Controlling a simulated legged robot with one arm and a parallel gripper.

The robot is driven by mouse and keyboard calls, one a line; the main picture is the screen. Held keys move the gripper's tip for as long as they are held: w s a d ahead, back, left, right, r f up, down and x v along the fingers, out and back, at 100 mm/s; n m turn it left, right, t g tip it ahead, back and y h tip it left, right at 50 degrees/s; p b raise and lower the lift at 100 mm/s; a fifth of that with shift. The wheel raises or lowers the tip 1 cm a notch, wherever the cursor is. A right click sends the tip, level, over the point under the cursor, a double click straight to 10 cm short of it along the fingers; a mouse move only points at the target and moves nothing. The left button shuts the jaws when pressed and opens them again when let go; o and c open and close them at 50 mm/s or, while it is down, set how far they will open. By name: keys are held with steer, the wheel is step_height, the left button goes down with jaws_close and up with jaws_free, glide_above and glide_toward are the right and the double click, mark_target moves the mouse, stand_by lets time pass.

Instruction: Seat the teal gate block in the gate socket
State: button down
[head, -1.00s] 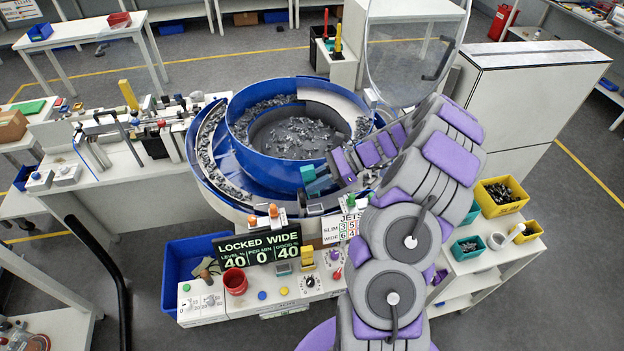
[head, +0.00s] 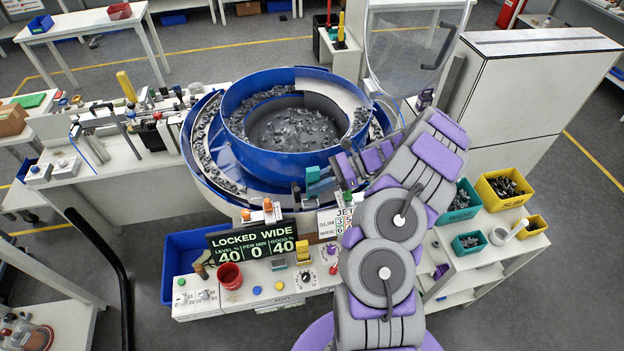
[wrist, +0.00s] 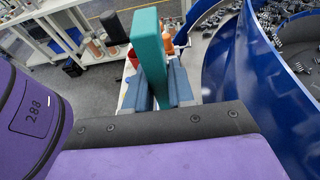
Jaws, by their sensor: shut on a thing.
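The teal gate block (wrist: 148,45) stands upright between the two blue-grey fingers of my gripper (wrist: 158,88) in the wrist view, its upper part above the fingertips. In the head view the teal block (head: 314,174) shows small at the front wall of the blue bowl, at the end of my purple and grey arm. My gripper (head: 318,187) is shut on it there. Whether the block touches the bowl or its track I cannot tell. The gate socket cannot be made out; the arm and gripper cover part of the bowl's front right.
The blue feeder bowl (head: 240,125) holds many grey connectors. In front stand the display (head: 252,245) reading LOCKED WIDE, a red cup (head: 230,276) and a control panel (head: 290,302). A clear shield (head: 408,55) rises behind the arm. Parts bins (head: 503,187) stand at right.

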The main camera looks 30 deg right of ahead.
steer(key=shift+s+d+f, duration=0.1)
steer(key=shift+d+f, duration=0.1)
steer(key=shift+f, duration=0.2)
steer(key=shift+a+r, duration=0.1)
steer(key=shift+a, duration=1.25)
steer(key=shift+d+t, duration=0.25)
steer(key=shift+t, duration=0.05)
steer(key=shift+d, duration=0.1)
steer(key=shift+p, duration=0.5)
stand_by(0.5)
steer(key=shift+d, duration=0.2)
steer(key=shift+a+f, duration=0.2)
steer(key=shift+f, duration=0.45)
